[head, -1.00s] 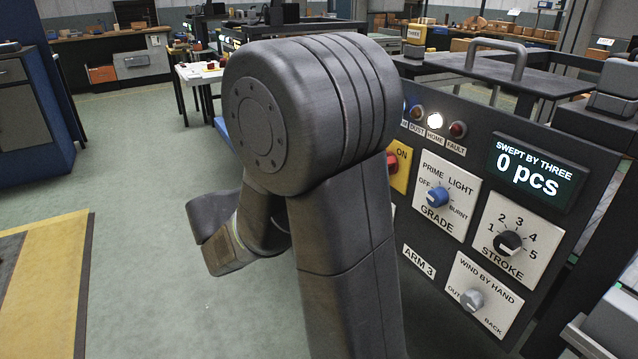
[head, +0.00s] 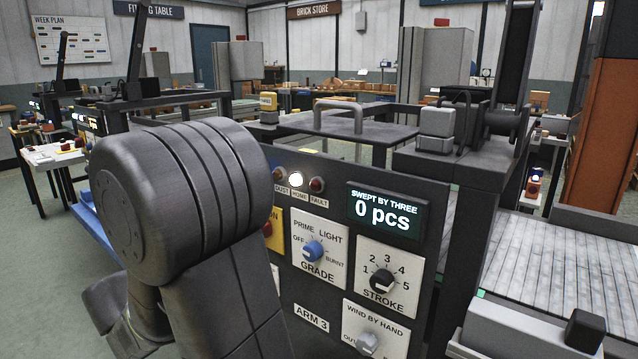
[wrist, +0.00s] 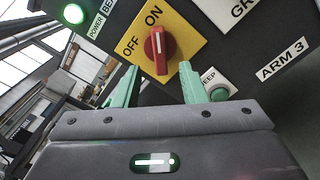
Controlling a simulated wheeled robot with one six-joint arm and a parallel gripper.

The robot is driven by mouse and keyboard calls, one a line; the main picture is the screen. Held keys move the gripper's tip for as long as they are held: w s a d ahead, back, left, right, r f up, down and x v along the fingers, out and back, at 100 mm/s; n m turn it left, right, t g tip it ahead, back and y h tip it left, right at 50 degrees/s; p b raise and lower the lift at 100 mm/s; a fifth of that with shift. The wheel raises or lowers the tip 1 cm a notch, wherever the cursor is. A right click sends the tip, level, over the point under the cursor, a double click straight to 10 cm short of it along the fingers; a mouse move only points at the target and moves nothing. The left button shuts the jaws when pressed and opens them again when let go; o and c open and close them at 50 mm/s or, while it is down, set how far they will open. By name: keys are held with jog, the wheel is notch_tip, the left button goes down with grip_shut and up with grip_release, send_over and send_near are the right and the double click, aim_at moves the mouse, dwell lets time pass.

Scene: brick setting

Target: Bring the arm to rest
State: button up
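My arm stands folded at the left of the head view, and my gripper is hidden behind it there. In the wrist view my gripper (wrist: 158,66) shows two green fingers held apart with nothing between them. The fingers point at the dark control panel (head: 272,180). Just beyond the tips is a red rotary switch (wrist: 161,50) on a yellow plate, its white line pointing toward ON. A green button (wrist: 219,93) sits just right of the right finger. I cannot tell whether either finger touches the panel.
The panel carries a blue GRADE knob (head: 313,250), a black STROKE knob (head: 382,281) and a display (head: 385,212) reading 0 pcs. A lit green lamp (wrist: 73,13) shows in the wrist view. A slatted conveyor (head: 560,265) lies at right. Open floor (head: 40,235) is at left.

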jog(key=x, duration=0.7)
jog(key=shift+b, duration=0.4)
jog(key=shift+s, duration=0.1)
jog(key=p+v, duration=0.2)
jog(key=v, duration=1.2)
jog(key=w+d+n+p, duration=0.8)
jog(key=w, duration=0.3)
jog(key=shift+w+d, duration=0.15)
jog(key=shift+d, duration=0.05)
dwell(0.4)
dwell(0.5)
